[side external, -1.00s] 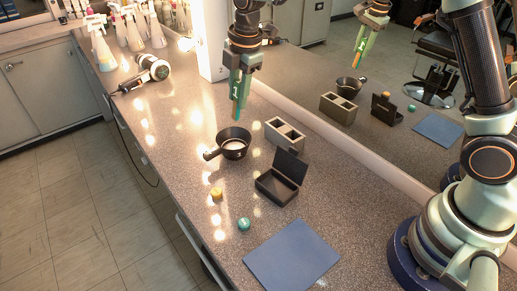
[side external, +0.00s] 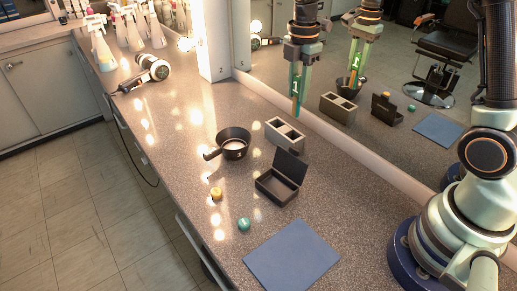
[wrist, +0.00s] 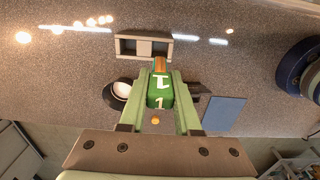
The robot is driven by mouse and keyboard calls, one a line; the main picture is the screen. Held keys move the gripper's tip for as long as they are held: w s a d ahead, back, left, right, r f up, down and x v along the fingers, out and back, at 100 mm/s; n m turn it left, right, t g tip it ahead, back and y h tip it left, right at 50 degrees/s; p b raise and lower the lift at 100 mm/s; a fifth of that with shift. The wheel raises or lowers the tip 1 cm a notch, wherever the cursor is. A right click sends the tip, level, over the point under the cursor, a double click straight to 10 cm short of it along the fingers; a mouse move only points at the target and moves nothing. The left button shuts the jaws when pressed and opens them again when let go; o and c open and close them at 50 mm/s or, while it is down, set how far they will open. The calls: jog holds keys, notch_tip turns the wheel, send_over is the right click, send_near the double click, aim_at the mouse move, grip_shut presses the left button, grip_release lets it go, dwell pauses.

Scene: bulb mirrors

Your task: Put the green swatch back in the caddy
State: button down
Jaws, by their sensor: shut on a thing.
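My gripper (side external: 297,90) is shut on the green swatch (side external: 296,80), a narrow upright piece with a white 1 and an orange lower tip. In the wrist view the swatch (wrist: 160,92) sits between the two pale green fingers. The caddy (side external: 270,134) is a grey box with two open compartments, standing on the counter near the mirror. The swatch hangs above the counter, its tip just above the caddy's back edge in the side view. In the wrist view the caddy (wrist: 120,46) shows beyond the tip. The swatch appears apart from the caddy.
A black handled bowl (side external: 233,151) stands left of the caddy. An open black box (side external: 270,190) with raised lid is in front of it. A small yellow piece (side external: 216,194), a teal ball (side external: 243,224) and a blue mat (side external: 291,257) lie nearby. A mirror (side external: 390,70) borders the counter.

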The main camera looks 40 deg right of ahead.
jog(key=shift+f, duration=5.15)
jog(key=shift+c, duration=0.3)
grip_release()
jog(key=shift+r, duration=3.5)
